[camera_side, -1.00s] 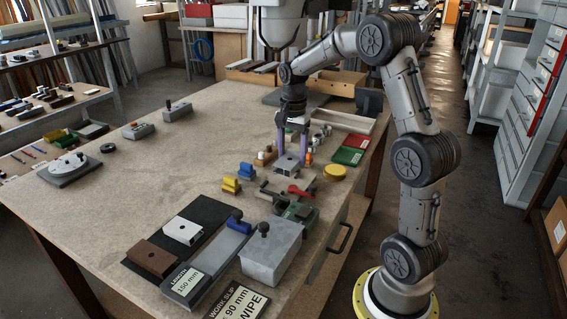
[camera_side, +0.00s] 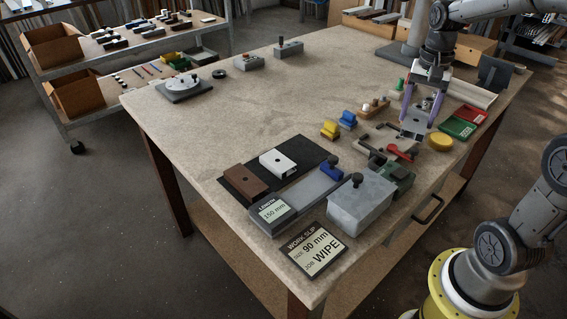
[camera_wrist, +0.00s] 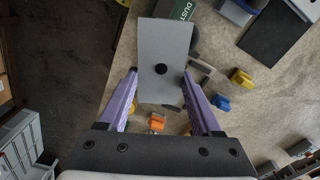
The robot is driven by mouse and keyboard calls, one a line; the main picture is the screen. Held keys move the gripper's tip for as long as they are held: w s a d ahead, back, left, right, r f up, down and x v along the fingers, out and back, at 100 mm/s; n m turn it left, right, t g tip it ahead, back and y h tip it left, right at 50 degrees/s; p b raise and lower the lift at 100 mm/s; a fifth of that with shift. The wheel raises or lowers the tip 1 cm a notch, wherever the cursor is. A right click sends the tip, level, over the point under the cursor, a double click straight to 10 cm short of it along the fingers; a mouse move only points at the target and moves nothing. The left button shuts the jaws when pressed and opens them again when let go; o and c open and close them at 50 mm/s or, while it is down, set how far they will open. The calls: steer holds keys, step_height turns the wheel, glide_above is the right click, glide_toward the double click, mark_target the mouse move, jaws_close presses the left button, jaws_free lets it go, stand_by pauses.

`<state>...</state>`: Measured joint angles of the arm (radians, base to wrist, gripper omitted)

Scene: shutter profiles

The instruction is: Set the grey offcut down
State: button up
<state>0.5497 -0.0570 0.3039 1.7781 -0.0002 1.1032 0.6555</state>
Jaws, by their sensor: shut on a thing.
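My gripper (camera_side: 417,112) has two purple fingers and is shut on the grey offcut (camera_side: 415,124). The offcut is a short grey piece with a dark round hole in its top. In the wrist view the offcut (camera_wrist: 160,38) sits between the fingers of my gripper (camera_wrist: 160,90) and reaches out past their tips. In the side view it is at the right part of the workbench (camera_side: 230,125), behind the red-handled clamp. I cannot tell whether its underside touches anything.
A yellow round pad (camera_side: 440,141), a red tray (camera_side: 471,114) and a green tray (camera_side: 458,128) lie right of the offcut. A red-handled clamp (camera_side: 400,152) and a grey knobbed box (camera_side: 355,203) stand nearer. A dark mat (camera_side: 302,147) holds brown and white profiles. The bench's left middle is clear.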

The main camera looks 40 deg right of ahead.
steer(key=w+a+f+n, duration=0.2)
steer(key=w+a+n, duration=0.9)
steer(key=a+n, duration=0.3)
glide_above(302, 148)
step_height(302, 148, down, 9)
steer(key=shift+f, duration=0.1)
steer(key=shift+w+f, duration=0.15)
steer(key=shift+f, duration=1.5)
steer(key=shift+f, duration=0.2)
steer(key=o, duration=1.4)
